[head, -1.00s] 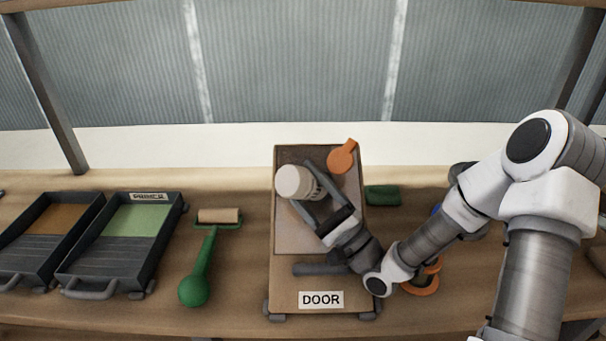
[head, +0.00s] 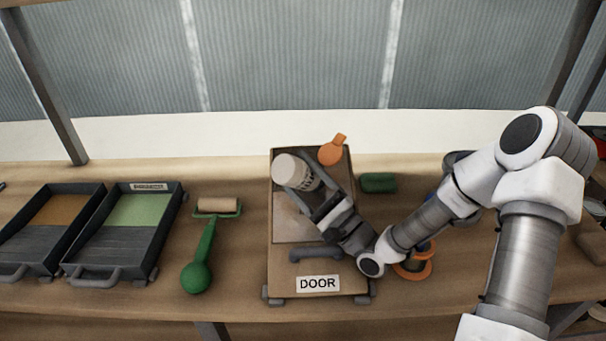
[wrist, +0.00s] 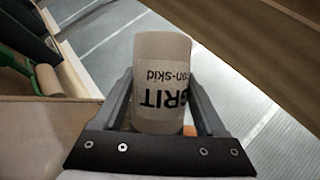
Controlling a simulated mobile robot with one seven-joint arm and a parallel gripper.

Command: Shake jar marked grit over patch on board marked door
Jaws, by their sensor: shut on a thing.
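The grit jar (head: 295,171) is whitish with a pale top and is tilted over the far left part of the board marked DOOR (head: 342,259). In the wrist view the jar (wrist: 160,110) shows a label reading GRIT and non-skid, upside down. My gripper (head: 313,190) is shut on the jar, with one finger on each side of it. A pale grey patch (head: 290,222) covers the board's upper left area; the jar and gripper hide part of it. I cannot see any grains falling.
An orange round tag-like piece (head: 331,153) is at the board's far edge. A green block (head: 378,182) and an orange-rimmed spool (head: 414,268) are right of the board.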

